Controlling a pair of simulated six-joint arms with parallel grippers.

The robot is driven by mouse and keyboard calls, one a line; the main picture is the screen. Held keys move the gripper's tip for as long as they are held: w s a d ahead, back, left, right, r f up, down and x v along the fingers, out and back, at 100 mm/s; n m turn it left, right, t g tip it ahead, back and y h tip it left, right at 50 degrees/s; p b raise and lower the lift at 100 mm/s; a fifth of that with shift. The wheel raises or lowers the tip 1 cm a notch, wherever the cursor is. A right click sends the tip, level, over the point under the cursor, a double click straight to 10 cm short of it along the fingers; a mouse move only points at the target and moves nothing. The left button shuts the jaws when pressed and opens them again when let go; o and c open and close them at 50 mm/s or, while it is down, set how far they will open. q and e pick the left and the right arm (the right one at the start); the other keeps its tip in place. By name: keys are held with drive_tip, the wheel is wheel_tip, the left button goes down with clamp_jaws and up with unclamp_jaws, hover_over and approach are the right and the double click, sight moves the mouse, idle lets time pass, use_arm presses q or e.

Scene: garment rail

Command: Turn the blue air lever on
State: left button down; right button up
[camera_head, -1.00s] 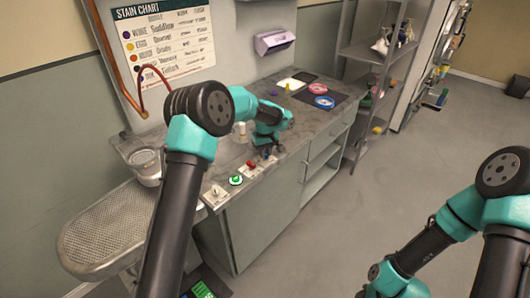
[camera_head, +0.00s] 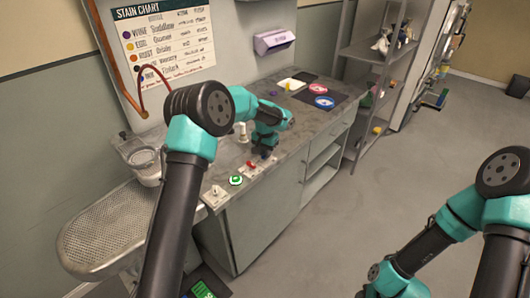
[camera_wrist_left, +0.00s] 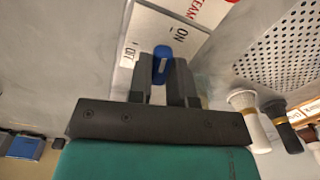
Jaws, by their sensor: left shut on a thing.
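The blue air lever (camera_wrist_left: 162,60) shows in the left wrist view as a short blue handle on a pale plate with the words ON and OFF. ON is to the upper right of it, OFF to its left. My left gripper (camera_wrist_left: 165,78) has a finger on each side of the lever and is shut on it. In the head view the left gripper (camera_head: 264,153) points down at the counter's front edge and mostly hides the lever. Only part of my right arm shows at the lower right; its gripper is out of view.
Along the counter's front edge are a red lever (camera_head: 251,165), a green button (camera_head: 236,180) and a white switch plate (camera_head: 214,196). A perforated board (camera_head: 105,232) stands at left.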

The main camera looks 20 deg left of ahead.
use_arm(q)
drive_tip(key=shift+m, duration=1.2)
drive_tip(key=c, duration=1)
unclamp_jaws()
drive_tip(key=shift+c, duration=0.2)
wheel_tip(320, 180, up, 18)
drive_tip(key=shift+f, duration=0.25)
